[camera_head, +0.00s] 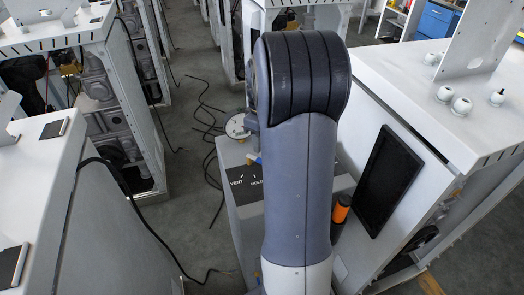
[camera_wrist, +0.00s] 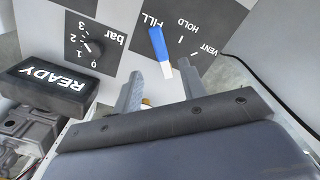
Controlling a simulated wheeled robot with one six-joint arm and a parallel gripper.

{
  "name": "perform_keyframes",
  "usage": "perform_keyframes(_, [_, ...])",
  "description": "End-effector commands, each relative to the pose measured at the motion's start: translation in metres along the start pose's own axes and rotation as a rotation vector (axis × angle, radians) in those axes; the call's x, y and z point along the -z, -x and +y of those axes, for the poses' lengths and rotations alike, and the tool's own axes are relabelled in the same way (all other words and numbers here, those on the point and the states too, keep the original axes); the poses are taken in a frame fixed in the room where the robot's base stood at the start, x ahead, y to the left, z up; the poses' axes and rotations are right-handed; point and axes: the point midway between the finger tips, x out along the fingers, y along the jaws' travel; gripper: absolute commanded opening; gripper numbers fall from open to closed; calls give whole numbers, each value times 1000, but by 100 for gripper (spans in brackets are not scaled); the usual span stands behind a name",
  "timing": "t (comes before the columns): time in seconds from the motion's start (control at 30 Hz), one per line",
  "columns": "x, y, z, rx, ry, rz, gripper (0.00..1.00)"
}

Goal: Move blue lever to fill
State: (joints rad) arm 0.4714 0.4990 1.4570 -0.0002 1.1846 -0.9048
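The blue lever (camera_wrist: 158,44) shows in the wrist view, with a blue handle and a white end. It stands out from a dark dial plate (camera_wrist: 205,25) marked FILL, HOLD and VENT. Its blue end lies at the FILL label and partly overlaps it. My gripper (camera_wrist: 160,86) is open, with one finger on each side of the lever's white end. I see no finger touching the lever. In the head view my arm hides the gripper and part of the VENT and HOLD plate (camera_head: 240,187).
A pressure dial (camera_wrist: 83,46) marked bar and a black READY block (camera_wrist: 48,82) sit left of the lever in the wrist view. In the head view a white cabinet (camera_head: 440,95) stands close on the right, and cables (camera_head: 207,130) lie on the floor.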

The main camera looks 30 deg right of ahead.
Motion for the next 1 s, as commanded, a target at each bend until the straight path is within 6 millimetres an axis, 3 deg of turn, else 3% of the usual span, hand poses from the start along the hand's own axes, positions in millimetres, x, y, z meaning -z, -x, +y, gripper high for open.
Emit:
perform_keyframes(0.2, [0,32,0,-2,0,1,40])
perform_keyframes(0.53, [0,40,0,0,0,0,40])
perform_keyframes(0.77, [0,34,0,1,0,-1,40])
perform_keyframes(1.0, [0,-2,-1,4,0,-3,40])
